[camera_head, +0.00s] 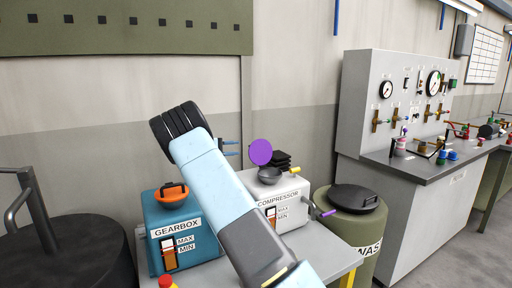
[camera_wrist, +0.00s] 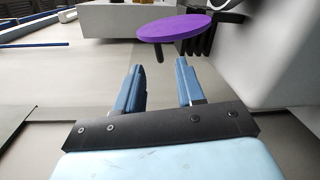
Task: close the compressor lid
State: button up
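The white compressor (camera_head: 275,203) stands on the table, with a dark grey round filler opening (camera_head: 270,175) on top. Its purple round lid (camera_head: 261,151) stands raised above and behind the opening, so the compressor is open. In the wrist view the purple lid (camera_wrist: 180,27) lies beyond my fingertips, with a short dark peg (camera_wrist: 159,53) sticking out from it. My gripper (camera_head: 230,148) is just left of the lid in the head view. Its two blue fingers are apart, with nothing between them in the wrist view (camera_wrist: 160,82). The fingers appear clear of the lid.
The teal gearbox (camera_head: 180,232) with an orange cap stands left of the compressor, partly behind my arm. A green waste drum (camera_head: 355,225) with a black lid stands right of the table (camera_head: 318,250). A grey gauge panel (camera_head: 400,105) and workbench are farther right.

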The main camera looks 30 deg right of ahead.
aim_at(256, 146)
jog(key=shift+t+h, duration=0.3)
jog(key=shift+h, duration=0.2)
jog(key=w+d, duration=0.1)
jog(key=d, duration=0.7)
jog(key=w+d+f, duration=0.1)
jog(key=d, duration=0.3)
jog(key=shift+w+d+f, duration=0.1)
jog(key=shift+w+d, duration=0.2)
grip_shut()
jog(key=shift+f, duration=0.1)
